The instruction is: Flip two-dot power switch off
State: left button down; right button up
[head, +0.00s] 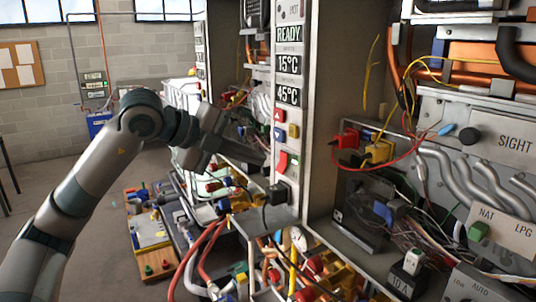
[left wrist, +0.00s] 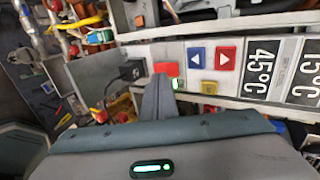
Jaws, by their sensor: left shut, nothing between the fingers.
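The front panel (head: 312,110) of the nearest heater has a red switch (head: 282,162) low down, under the coloured buttons. The left wrist view shows the red switch (left wrist: 165,68) with a small green lit spot (left wrist: 175,83) beside it. I cannot make out any dots marking it. My left gripper (head: 262,160) is shut and empty, its tip just left of the red switch in the head view. In the left wrist view the shut fingers (left wrist: 160,82) point at the switch and partly cover it. I cannot tell whether they touch. My right gripper is not in view.
Above the switch are red (head: 278,116), blue (head: 278,134) and yellow (head: 293,131) buttons and READY, 15°C and 45°C displays (head: 288,65). A black plug (head: 277,193) sticks out just below. Wires and pipes crowd both sides. The floor at left is clearer.

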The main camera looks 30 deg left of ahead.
aim_at(279, 167)
pick_arm(q)
jog(key=p+x, duration=0.2)
jog(key=x, duration=0.1)
jog(key=shift+w+d, duration=0.15)
jog(key=shift+w, duration=0.05)
jog(key=shift+w+d+f, duration=0.2)
jog(key=shift+w+f, duration=0.2)
jog(key=shift+f, duration=0.05)
jog(key=shift+d+f+b, duration=0.1)
jog(key=shift+f+b, duration=0.15)
jog(key=shift+b, duration=0.25)
jog(key=f+t+b, duration=0.1)
jog(key=b, duration=0.4)
jog(key=shift+h, duration=0.4)
jog(key=shift+w+r+p, duration=0.1)
jog(key=shift+r+p, duration=0.25)
jog(key=shift+r, duration=0.1)
